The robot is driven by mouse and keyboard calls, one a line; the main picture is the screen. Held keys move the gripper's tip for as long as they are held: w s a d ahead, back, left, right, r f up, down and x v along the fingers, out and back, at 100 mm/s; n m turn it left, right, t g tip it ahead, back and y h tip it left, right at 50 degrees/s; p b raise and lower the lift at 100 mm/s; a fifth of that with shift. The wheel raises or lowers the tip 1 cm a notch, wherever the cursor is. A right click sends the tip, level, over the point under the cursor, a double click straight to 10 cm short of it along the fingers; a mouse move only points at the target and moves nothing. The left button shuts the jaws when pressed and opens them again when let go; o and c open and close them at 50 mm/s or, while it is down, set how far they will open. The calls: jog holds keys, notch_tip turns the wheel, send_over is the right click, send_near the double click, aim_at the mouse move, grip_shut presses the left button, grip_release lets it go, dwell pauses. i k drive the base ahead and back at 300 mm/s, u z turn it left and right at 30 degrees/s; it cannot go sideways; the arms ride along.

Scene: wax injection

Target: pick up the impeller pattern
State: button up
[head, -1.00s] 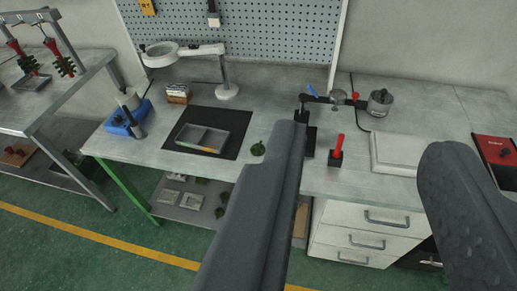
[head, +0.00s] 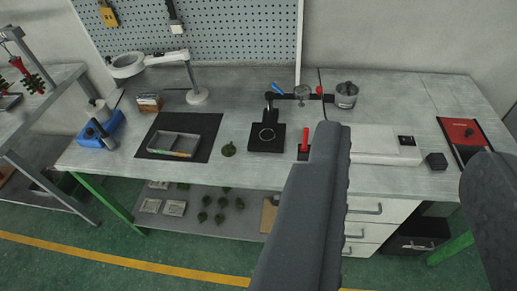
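A small dark green piece (head: 228,149), which looks like the impeller pattern, lies on the grey workbench (head: 240,105) between a black mat and a black stand. Several similar green pieces (head: 221,202) lie on the shelf below the bench. My gripper (head: 410,148) is open, its two dark grey fingers wide apart in the foreground. Nothing shows held between them. The fingers are to the right of the green piece on the bench and nearer the camera. The left finger hides part of the bench front.
The black mat (head: 205,124) bears a grey divided tray (head: 172,142). A magnifier lamp (head: 195,95), a black stand (head: 266,139), a red-handled tool (head: 304,143), a metal pot (head: 346,94) and a white flat block (head: 378,146) stand on the bench.

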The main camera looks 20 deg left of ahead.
aim_at(228, 150)
jog(key=z, duration=2.05)
jog(key=i, duration=1.55)
jog(key=u, duration=3.5)
jog(key=i, duration=0.75)
jog(key=u, duration=0.15)
